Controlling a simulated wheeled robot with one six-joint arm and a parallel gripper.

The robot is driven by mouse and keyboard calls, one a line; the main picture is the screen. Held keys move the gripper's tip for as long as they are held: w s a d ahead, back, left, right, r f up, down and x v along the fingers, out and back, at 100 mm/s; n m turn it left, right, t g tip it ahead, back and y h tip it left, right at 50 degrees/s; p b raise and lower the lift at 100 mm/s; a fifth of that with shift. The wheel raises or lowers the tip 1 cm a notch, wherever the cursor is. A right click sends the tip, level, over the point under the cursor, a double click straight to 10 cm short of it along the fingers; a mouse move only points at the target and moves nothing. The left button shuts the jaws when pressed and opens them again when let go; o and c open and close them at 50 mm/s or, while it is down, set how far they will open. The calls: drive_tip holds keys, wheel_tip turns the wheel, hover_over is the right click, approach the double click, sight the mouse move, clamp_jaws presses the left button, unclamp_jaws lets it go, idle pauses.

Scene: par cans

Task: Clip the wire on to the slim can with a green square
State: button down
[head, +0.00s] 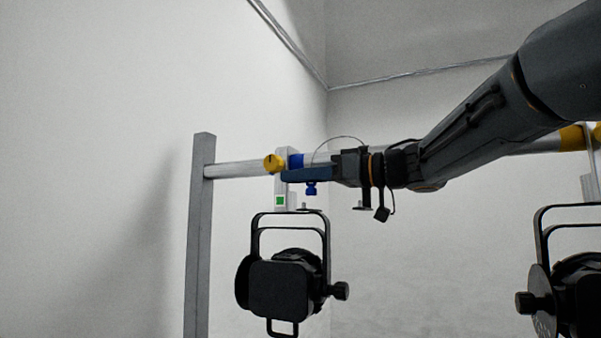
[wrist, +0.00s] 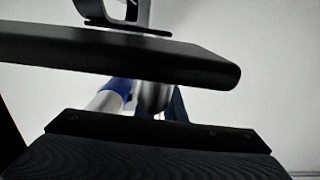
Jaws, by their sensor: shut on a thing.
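The slim can with the green square (head: 282,277) hangs at the left from the horizontal pipe. The green square (head: 280,200) is on its pale hanger, below a yellow knob. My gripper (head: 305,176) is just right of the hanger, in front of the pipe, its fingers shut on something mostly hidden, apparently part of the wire. The thin dark wire (head: 340,137) arches above the gripper. A small blue piece (head: 311,188) shows below the fingers. In the wrist view my gripper (wrist: 190,108) has a blue and grey shape between or behind its fingers.
The grey pipe (head: 235,169) runs from a grey upright post (head: 201,240) at the left, behind my arm. A blue band is on it. A second black can (head: 575,285) hangs at the right edge. The space between the cans is clear.

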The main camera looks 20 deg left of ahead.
drive_tip(key=shift+w+a+r+p, duration=0.25)
drive_tip(key=shift+w+a+p, duration=0.05)
drive_tip(key=shift+a+p, duration=0.35)
drive_tip(key=shift+a+r, duration=0.1)
drive_tip(key=shift+r, duration=0.05)
drive_tip(key=shift+a, duration=0.2)
drive_tip(key=shift+p, duration=0.7)
drive_tip(key=shift+w+a+f+p, duration=0.15)
drive_tip(key=shift+a+f+p, duration=0.05)
drive_tip(key=shift+f+p, duration=0.15)
idle(1.0)
